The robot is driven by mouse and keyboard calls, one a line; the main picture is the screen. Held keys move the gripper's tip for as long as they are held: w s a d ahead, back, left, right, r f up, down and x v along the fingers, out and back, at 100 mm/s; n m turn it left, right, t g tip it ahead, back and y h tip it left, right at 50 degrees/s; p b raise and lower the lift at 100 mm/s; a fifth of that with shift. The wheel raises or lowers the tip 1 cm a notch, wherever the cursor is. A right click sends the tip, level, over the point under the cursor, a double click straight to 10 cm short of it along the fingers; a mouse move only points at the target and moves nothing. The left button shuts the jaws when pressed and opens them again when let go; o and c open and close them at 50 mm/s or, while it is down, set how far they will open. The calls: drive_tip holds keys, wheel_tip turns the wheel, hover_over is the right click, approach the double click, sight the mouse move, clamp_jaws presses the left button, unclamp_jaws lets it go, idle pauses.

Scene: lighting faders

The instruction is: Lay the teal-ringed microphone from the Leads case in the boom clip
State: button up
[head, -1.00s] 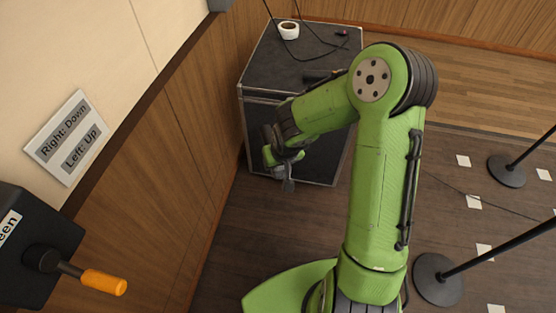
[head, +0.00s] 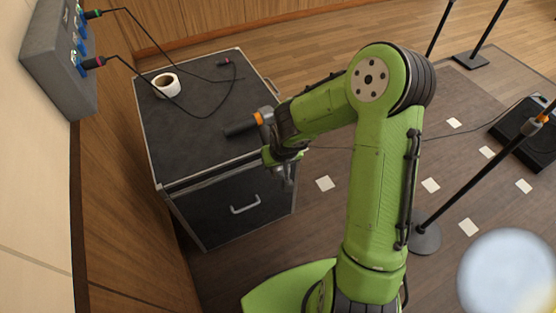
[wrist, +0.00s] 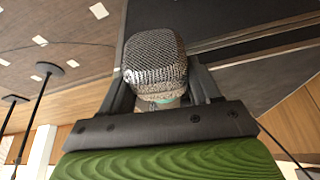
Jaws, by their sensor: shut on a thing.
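In the wrist view a microphone (wrist: 155,58) with a silver mesh head sits between the fingers of my gripper (wrist: 165,92). A teal ring (wrist: 168,103) shows just below its head; the rest of its body is hidden. In the head view my gripper (head: 284,172) hangs beside the right front edge of the black case (head: 190,118). The microphone cannot be made out there. No Leads label is readable. An orange fitting (head: 543,118) sits on a slanted stand at the right; I cannot tell whether it is the boom clip.
A dark cylinder with an orange ring (head: 240,129) lies on the case top, close to my arm. A white tape roll (head: 166,84) and cables lie there too. Stands (head: 424,238) and a dark floor box (head: 525,130) are at the right. A blurred pale round thing (head: 508,272) fills the lower right corner.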

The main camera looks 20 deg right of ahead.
drive_tip(key=shift+w+a+r+p, duration=0.2)
drive_tip(key=shift+w+r+p, duration=0.2)
drive_tip(key=shift+r+p, duration=0.2)
drive_tip(key=p+v, duration=0.3)
drive_tip(key=shift+w+d+r, duration=0.1)
drive_tip(key=shift+d+r, duration=0.25)
wheel_tip(320, 180, up, 25)
drive_tip(key=p, duration=2.6)
drive_tip(key=shift+a+r, duration=0.2)
drive_tip(key=shift+a, duration=0.05)
drive_tip(key=shift+w, duration=0.1)
